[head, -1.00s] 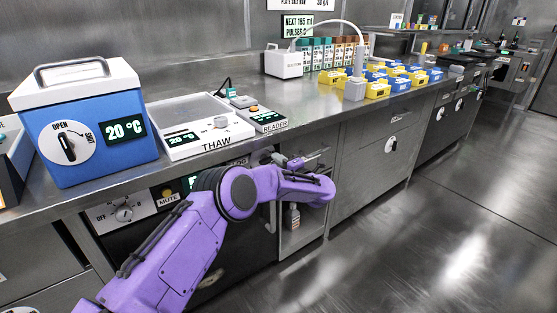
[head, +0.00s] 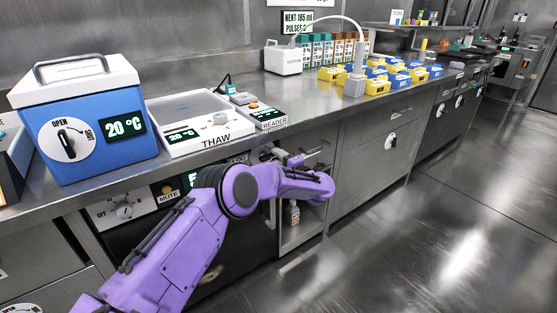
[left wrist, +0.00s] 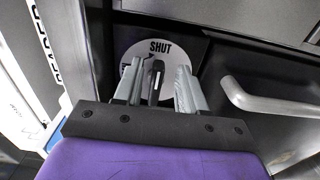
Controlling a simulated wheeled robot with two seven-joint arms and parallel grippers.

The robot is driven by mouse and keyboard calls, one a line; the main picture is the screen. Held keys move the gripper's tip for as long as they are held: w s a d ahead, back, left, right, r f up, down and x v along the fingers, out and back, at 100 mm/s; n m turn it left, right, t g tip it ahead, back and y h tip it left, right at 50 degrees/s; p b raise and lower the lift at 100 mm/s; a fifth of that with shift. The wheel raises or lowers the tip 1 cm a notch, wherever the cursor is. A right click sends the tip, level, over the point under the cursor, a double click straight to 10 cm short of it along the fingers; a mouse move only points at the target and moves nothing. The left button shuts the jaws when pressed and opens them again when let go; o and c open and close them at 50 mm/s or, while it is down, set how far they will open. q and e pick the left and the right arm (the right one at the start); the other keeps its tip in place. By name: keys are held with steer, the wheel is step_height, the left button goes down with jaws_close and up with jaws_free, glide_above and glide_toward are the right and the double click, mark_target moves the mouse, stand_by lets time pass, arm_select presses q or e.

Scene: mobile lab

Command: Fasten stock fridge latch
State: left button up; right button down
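The stock fridge latch is a round white dial (left wrist: 136,54) marked SHUT, with a black handle (left wrist: 156,80), in the left wrist view. The handle stands about upright in the picture, its tip toward the SHUT mark. My left gripper (left wrist: 160,70) has one grey finger on each side of the handle. The left finger is close to the handle; a gap shows before the right finger, so it looks open around it. In the head view my left gripper (head: 284,157) is low against the bench front, and the latch is mostly hidden there. My right gripper is out of view.
A silver bar handle (left wrist: 270,102) sits right of the latch. The bench top (head: 310,112) overhangs the gripper. On it stand a blue box (head: 92,130) with its own dial, a THAW unit (head: 190,138) and yellow and blue bins (head: 377,88). The floor (head: 430,240) at right is clear.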

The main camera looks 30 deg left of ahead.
arm_select(q)
steer(key=p+v, duration=0.1)
steer(key=v, duration=0.9)
steer(key=shift+s+d, duration=0.15)
steer(key=shift+d, duration=0.05)
